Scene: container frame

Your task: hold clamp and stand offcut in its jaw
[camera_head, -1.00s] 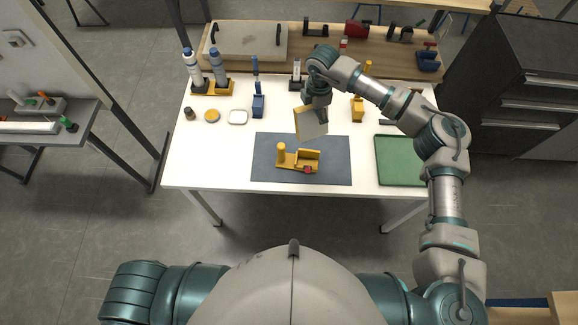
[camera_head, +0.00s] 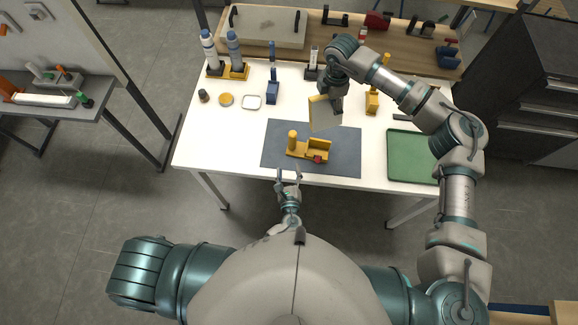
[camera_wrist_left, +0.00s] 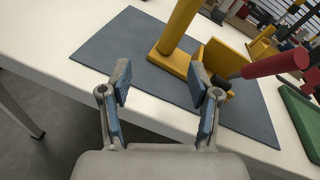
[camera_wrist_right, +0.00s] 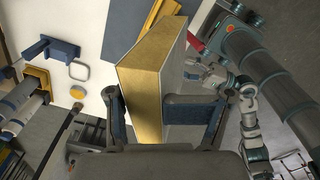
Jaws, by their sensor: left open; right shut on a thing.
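The yellow clamp (camera_head: 304,150) sits on the grey mat (camera_head: 345,167). In the left wrist view the clamp's post (camera_wrist_left: 180,25), jaw plate (camera_wrist_left: 222,56) and red handle (camera_wrist_left: 275,64) show beyond my fingers. My left gripper (camera_head: 289,176) is open and empty at the table's front edge, short of the clamp; it also shows in the left wrist view (camera_wrist_left: 165,90). My right gripper (camera_head: 334,104) is shut on the offcut (camera_head: 322,114), a flat pale board with a yellowish face. It holds the offcut above the mat, behind the clamp. In the right wrist view the offcut (camera_wrist_right: 143,85) stands between the fingers.
A green tray (camera_head: 410,160) lies at the table's right. A small dish (camera_head: 251,102), a yellow round lid (camera_head: 226,100), a blue stand (camera_head: 272,92) and bottles (camera_head: 234,50) stand at the left and back. The table's front left is clear.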

